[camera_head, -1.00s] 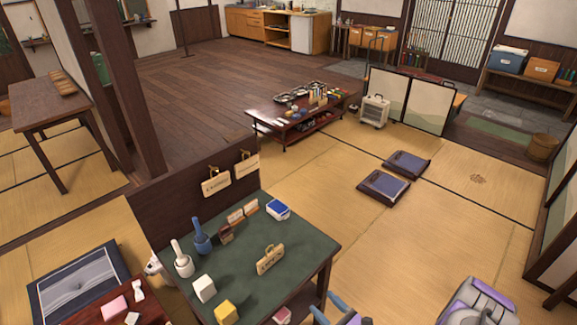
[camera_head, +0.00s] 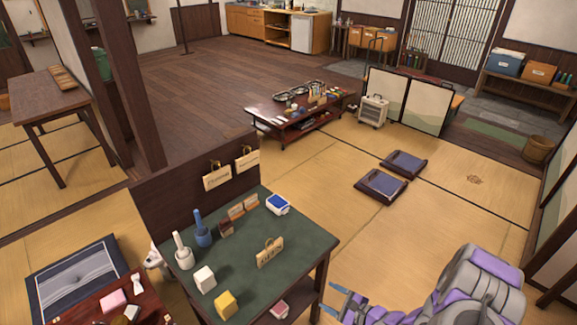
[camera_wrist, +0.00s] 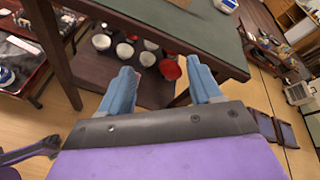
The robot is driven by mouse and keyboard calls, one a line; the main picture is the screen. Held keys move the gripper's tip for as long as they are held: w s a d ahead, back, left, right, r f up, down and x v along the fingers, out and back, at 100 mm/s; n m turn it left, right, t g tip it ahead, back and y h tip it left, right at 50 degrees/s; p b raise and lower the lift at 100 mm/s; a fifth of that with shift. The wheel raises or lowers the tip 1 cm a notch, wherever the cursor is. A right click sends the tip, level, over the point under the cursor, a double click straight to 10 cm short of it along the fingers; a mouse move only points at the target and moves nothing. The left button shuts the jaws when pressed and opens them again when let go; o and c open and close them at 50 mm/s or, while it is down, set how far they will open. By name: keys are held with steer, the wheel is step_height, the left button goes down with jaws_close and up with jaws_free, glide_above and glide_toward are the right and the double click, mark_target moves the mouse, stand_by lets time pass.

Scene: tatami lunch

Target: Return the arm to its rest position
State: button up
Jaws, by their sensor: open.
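My gripper (camera_head: 346,302) is at the bottom of the head view, to the right of the green-topped table (camera_head: 318,242). Its two blue fingers are spread apart with nothing between them. In the wrist view my gripper (camera_wrist: 165,85) is also open and empty, facing the table's lower shelf (camera_wrist: 150,92). Several white, black and red bowls (camera_wrist: 124,50) stand on that shelf beyond the fingers. My purple and grey arm shows at the lower right of the head view, bent.
The table holds a yellow block (camera_head: 226,304), a white block (camera_head: 204,279), a wooden sign (camera_head: 270,253) and a blue-and-white box (camera_head: 278,204). Two dark cushions (camera_head: 381,187) lie on the tatami. The tatami right of the table is mostly clear.

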steer(key=w+d+r+n+g+h, duration=0.3)
steer(key=d+r+n+h, duration=0.2)
steer(key=d+n+h, duration=0.3)
steer(key=s+d+r+n+g+h, duration=0.2)
steer(key=s+r, duration=0.1)
steer(key=r, duration=0.4)
steer(key=s+d+r+n+g+h, duration=0.1)
steer(key=s+d+r+n, duration=0.15)
steer(key=r, duration=0.35)
steer(key=s+a+r+n+g, duration=0.2)
steer(key=s+a+r, duration=0.2)
steer(key=s, duration=0.5)
steer(key=s+a+r+n+g, duration=0.1)
steer(key=s+a+r+n, duration=0.2)
steer(key=s+r, duration=0.3)
steer(key=s+a+r+n+g+y, duration=0.1)
steer(key=s+a+r, duration=0.4)
steer(key=s, duration=0.8)
steer(key=shift+s+r+n+g, duration=0.3)
steer(key=shift+r+n+g, duration=0.05)
steer(key=shift+n+g, duration=0.45)
